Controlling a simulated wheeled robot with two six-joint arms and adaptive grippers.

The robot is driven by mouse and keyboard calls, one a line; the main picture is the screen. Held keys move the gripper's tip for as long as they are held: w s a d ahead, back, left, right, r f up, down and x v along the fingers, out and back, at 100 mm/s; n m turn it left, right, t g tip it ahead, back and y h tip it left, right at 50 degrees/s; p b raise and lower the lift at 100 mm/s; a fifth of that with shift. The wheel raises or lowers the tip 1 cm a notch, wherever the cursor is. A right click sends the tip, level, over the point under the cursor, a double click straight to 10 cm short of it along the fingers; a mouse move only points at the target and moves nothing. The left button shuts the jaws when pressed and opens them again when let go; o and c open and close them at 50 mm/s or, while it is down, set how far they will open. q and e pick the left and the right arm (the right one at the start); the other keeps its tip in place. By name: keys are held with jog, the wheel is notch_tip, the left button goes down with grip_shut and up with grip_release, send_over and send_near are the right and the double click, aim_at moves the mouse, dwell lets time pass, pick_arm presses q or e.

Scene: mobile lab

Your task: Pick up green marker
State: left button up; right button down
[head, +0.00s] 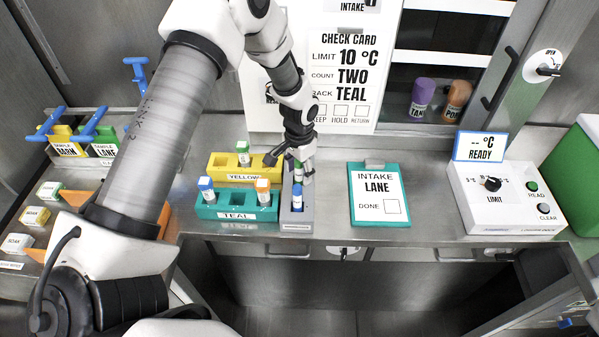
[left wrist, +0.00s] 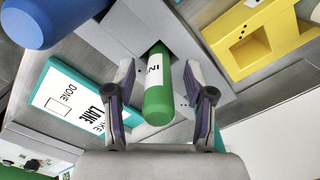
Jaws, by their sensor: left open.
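The green marker (left wrist: 158,92) has a white label and stands in a slot of the grey rack (head: 297,222); only a little of it shows in the head view, behind my gripper. My left gripper (head: 301,172) is over the rear of that rack. In the left wrist view, my left gripper (left wrist: 160,80) is open, with one finger on each side of the green marker and gaps to both. A blue-capped marker (head: 297,197) stands in the front slot of the same rack; its blue end (left wrist: 45,15) shows large in the left wrist view. My right gripper is not in view.
A yellow rack (head: 222,165) and a teal rack (head: 235,212) with capped tubes stand left of the grey rack. A teal intake card (head: 379,218) lies to the right, then a white control box (head: 480,212). Bare counter lies between them.

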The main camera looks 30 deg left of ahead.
pick_arm(q)
jog(key=shift+s+r, duration=0.1)
jog(key=shift+c, duration=0.7)
grip_shut()
jog(key=shift+s, duration=0.1)
jog(key=shift+r, duration=0.1)
jog(key=shift+r, duration=0.35)
notch_tip(320, 180, up, 9)
jog(key=shift+f+b, duration=0.15)
jog(key=shift+b, duration=0.85)
jog(key=shift+r, duration=0.25)
